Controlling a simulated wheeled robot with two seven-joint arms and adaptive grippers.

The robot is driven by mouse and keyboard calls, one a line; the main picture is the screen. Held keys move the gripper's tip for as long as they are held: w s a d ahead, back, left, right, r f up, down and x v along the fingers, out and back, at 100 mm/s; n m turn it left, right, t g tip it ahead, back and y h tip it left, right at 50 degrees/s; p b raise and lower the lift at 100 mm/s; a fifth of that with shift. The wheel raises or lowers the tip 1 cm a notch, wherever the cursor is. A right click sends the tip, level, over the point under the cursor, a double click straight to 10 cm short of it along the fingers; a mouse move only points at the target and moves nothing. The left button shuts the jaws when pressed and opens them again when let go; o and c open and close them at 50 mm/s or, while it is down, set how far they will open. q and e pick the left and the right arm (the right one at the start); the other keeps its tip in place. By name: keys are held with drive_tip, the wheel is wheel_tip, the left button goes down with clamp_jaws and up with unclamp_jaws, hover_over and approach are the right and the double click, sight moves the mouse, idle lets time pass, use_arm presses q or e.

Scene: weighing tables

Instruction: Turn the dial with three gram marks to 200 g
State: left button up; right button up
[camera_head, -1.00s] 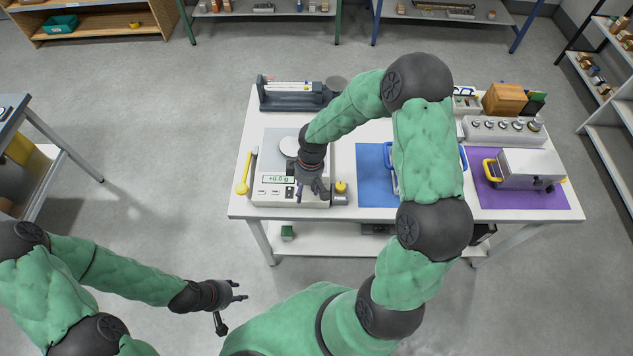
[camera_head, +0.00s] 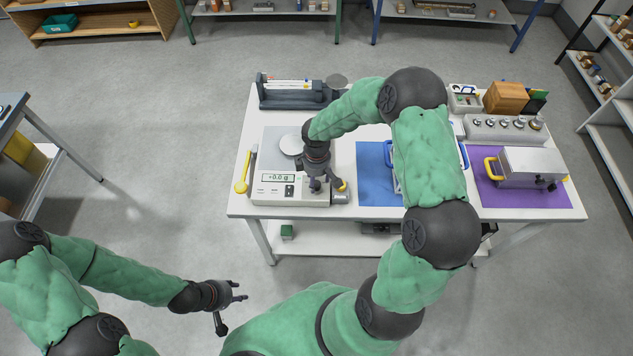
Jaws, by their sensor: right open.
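A white weighing scale (camera_head: 266,198) with a display reading +0.0 g stands at the left front of the table. A small yellow knob (camera_head: 343,187), possibly the dial, sits above a grey block (camera_head: 340,199) at the scale's right end. My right gripper (camera_head: 328,187) points down over the scale's right front, open, its fingers beside the yellow knob and partly hiding it. I cannot tell whether they touch. Gram marks are too small to read. My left gripper (camera_head: 242,292) is open and empty over the floor, in front of the table.
A yellow-handled lever (camera_head: 241,186) stands at the scale's left. A blue mat (camera_head: 371,172) lies to its right, partly under my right arm. A metal box (camera_head: 528,167) rests on a purple mat (camera_head: 497,203). A row of metal weights (camera_head: 505,125) stands behind.

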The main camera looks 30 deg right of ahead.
drive_tip(key=shift+f, duration=0.85)
drive_tip(key=c, duration=1.1)
